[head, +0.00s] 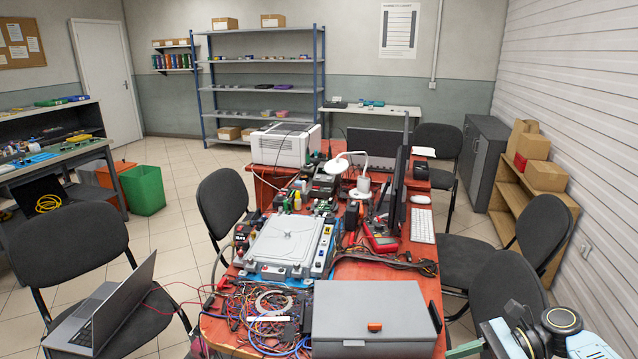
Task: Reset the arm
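Part of my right arm, white and teal with dark round joints, shows at the bottom right corner, beside the table's right side. Dark parts at its upper end may belong to my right gripper (522,322), but I cannot make out whether its fingers are open or shut. I see nothing held there. My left arm and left gripper are not in view. No coolant hose can be picked out with certainty. A white-topped unit (284,240) with blue edges sits on the red table (372,270), with thin cables and tubes around it.
A grey box (372,312) with an orange latch stands at the table's near end, beside tangled wires (268,306). A laptop (98,312) rests on the left chair. Dark chairs (510,290) flank the table's right side. Tiled floor is open at the left.

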